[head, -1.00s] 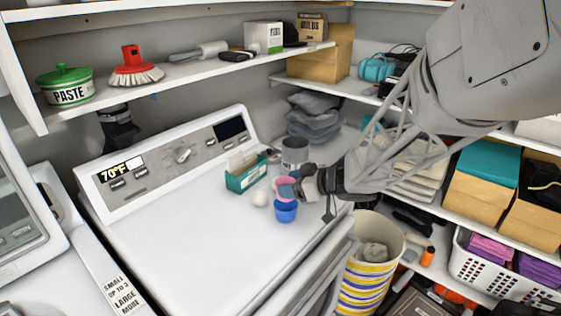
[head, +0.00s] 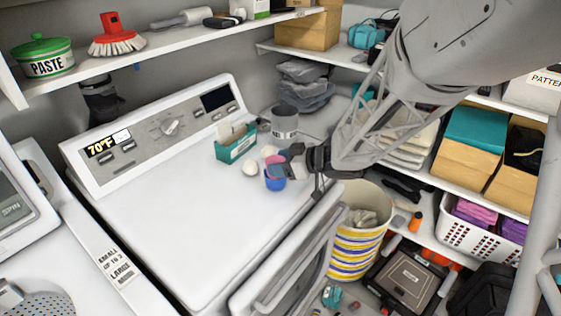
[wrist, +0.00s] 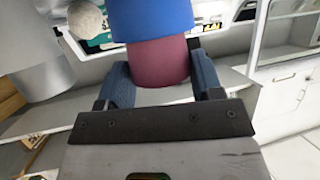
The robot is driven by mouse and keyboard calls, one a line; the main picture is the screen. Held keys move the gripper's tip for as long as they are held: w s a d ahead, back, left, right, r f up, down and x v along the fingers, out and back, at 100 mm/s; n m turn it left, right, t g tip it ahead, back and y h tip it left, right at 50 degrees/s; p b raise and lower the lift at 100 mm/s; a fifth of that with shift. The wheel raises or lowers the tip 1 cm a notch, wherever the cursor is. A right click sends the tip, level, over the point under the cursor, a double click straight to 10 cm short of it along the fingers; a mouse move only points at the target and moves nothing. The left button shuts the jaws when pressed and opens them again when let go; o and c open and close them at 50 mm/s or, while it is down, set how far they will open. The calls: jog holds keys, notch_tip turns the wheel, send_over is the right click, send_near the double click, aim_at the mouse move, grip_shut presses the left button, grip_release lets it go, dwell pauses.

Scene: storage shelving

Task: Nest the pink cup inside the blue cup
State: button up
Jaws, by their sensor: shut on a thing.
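The pink cup (head: 272,158) is between the fingers of my gripper (head: 286,162), above the white machine top. The blue cup (head: 275,184) is directly below the pink cup in the head view. In the wrist view the pink cup (wrist: 158,64) sits between both blue-grey fingers of my gripper (wrist: 162,80). Its far end meets the wider blue cup (wrist: 150,20), whose edge overlaps it. How deep the pink cup reaches into the blue one cannot be told. A finger hides part of the pink cup in the head view.
A white ball (head: 250,168) lies just left of the cups. A green box (head: 236,144) and a grey can (head: 284,123) stand behind. A striped bin (head: 352,250) is at the right, beyond the machine's edge. The machine top is clear to the left.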

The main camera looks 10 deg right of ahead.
jog(key=o, duration=1)
jog(key=shift+d+r, duration=0.1)
jog(key=shift+d, duration=0.05)
jog(key=shift+v, duration=3.7)
